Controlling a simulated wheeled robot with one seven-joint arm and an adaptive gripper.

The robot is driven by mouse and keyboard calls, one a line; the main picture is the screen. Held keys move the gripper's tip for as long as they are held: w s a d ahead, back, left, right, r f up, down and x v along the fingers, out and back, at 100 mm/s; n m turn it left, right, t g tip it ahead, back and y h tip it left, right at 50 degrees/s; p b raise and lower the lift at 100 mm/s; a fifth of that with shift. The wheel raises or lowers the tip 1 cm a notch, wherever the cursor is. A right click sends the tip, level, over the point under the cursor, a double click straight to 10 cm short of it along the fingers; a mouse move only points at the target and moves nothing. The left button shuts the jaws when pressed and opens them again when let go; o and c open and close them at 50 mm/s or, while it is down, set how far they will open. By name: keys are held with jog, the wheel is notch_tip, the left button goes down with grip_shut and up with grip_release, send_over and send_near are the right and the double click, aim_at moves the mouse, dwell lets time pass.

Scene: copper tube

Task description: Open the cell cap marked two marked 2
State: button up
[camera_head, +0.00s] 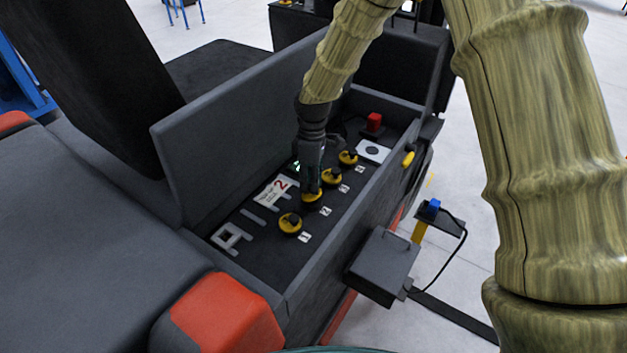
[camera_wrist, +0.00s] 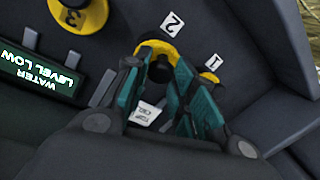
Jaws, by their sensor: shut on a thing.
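The cell cap marked 2 is a yellow disc with a black knob; it shows in the head view (camera_head: 312,196) as the second of a row of caps, and in the wrist view (camera_wrist: 150,47) beside a white label "2" (camera_wrist: 173,23). My gripper (camera_head: 309,185) points down at this cap. In the wrist view its teal fingers (camera_wrist: 160,72) stand on both sides of the black knob and are shut on it. The cap looks seated in the dark panel. Part of the cap is hidden by the fingers.
Cap 1 (camera_head: 290,223) is nearer, and two more yellow caps (camera_head: 332,177) (camera_head: 348,158) lie farther along the row. A raised grey lid (camera_head: 235,125) stands left of the recess. A red block (camera_head: 374,122) sits at the far end. A grey box (camera_head: 384,265) hangs outside, right.

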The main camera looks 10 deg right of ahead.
jog(key=shift+w+a+r+g+h, duration=0.15)
jog(key=shift+w+a+g+h, duration=0.05)
jog(key=shift+w+g+h, duration=0.1)
dwell(0.4)
jog(key=o, duration=1)
jog(key=v, duration=1.2)
jog(key=shift+o, duration=0.2)
